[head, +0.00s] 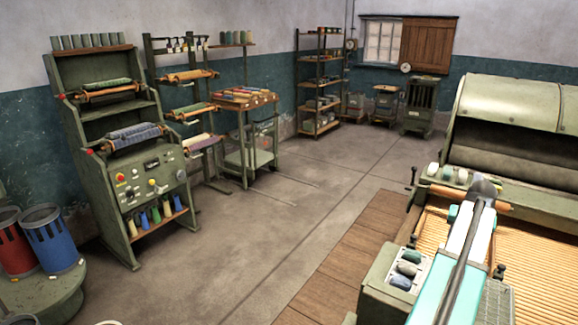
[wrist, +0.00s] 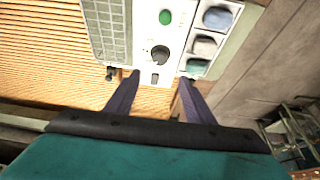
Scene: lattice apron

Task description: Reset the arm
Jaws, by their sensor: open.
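My arm (head: 455,265) reaches up from the lower right of the head view, over a machine with a ribbed tan bed. I cannot make out its gripper clearly there. In the wrist view my gripper (wrist: 159,77) is open, its two dark fingers apart with nothing between them. Beyond the fingertips is a control panel (wrist: 143,48) with a green button (wrist: 165,17), a dark round knob and a grille. I cannot tell how far the fingertips are from the panel.
A small tray with several spools (head: 408,268) sits left of my arm. A large green drum machine (head: 510,105) stands behind it. A green console (head: 140,190), shelves (head: 320,85) and bins (head: 50,240) line the left and back. The concrete floor (head: 260,235) between is clear.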

